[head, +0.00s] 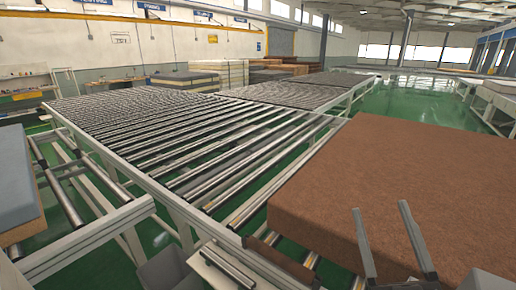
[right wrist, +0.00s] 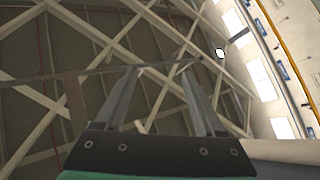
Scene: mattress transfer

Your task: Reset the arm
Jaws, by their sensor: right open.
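My right gripper (head: 380,207) shows at the lower right of the head view. Its two grey fingers stand apart with nothing between them, seen in front of a large brown mattress (head: 430,165). In the right wrist view the same gripper (right wrist: 161,70) is open and empty, its fingers set against the ceiling beams. I cannot tell how far the gripper is from the mattress. My left gripper does not show in either view.
A roller conveyor (head: 190,140) runs through the middle with bare rollers. A grey-topped mattress (head: 14,180) lies at the left edge. Stacked mattresses (head: 185,82) stand at the back. Green floor (head: 425,95) is open at the right rear.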

